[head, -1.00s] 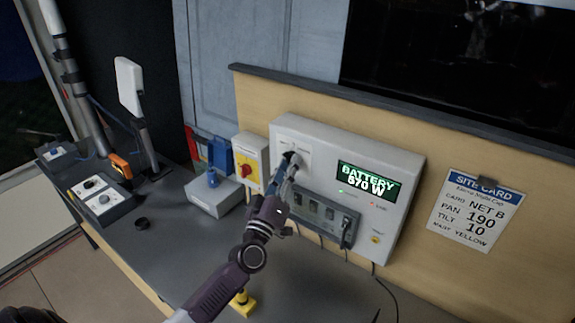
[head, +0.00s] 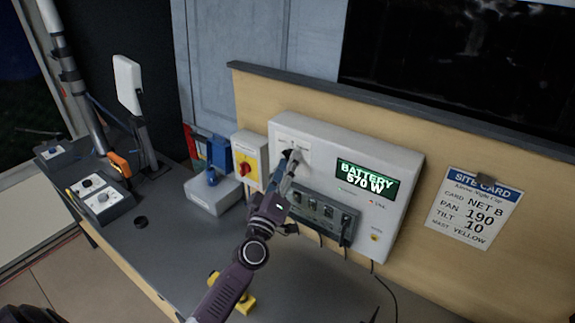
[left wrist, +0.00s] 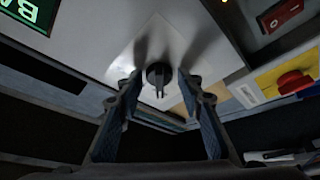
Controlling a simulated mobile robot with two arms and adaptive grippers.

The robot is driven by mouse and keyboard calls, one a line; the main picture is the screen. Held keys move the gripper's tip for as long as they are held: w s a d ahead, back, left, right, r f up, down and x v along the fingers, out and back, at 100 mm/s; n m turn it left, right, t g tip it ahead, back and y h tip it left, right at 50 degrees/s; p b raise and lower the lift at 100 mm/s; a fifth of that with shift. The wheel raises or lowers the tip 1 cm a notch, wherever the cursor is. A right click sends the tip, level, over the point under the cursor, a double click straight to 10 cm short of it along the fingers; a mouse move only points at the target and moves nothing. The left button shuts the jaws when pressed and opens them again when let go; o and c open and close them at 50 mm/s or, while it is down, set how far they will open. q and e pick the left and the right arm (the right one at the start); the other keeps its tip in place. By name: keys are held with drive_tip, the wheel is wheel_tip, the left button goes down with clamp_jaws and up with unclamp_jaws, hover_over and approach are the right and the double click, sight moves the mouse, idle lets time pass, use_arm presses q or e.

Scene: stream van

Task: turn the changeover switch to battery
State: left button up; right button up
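The changeover switch is a black rotary knob (left wrist: 158,75) on the white power unit (head: 330,136); it shows in the left wrist view with its pointer bar toward the bottom of the picture. My left gripper (head: 290,160) is at the unit's left part and hides the knob in the head view. In the left wrist view its two fingers (left wrist: 159,77) are spread either side of the knob, with a gap on each side. The unit's display (head: 367,181) reads BATTERY 670 W. My right gripper is not in view.
A grey box (head: 213,193), a control box (head: 101,198) and a yellow object (head: 243,303) are on the bench. A site card (head: 473,210) hangs right.

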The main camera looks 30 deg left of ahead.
use_arm(q)
drive_tip(key=shift+o, duration=0.7)
drive_tip(key=v, duration=1.2)
drive_tip(key=shift+s+f, duration=0.1)
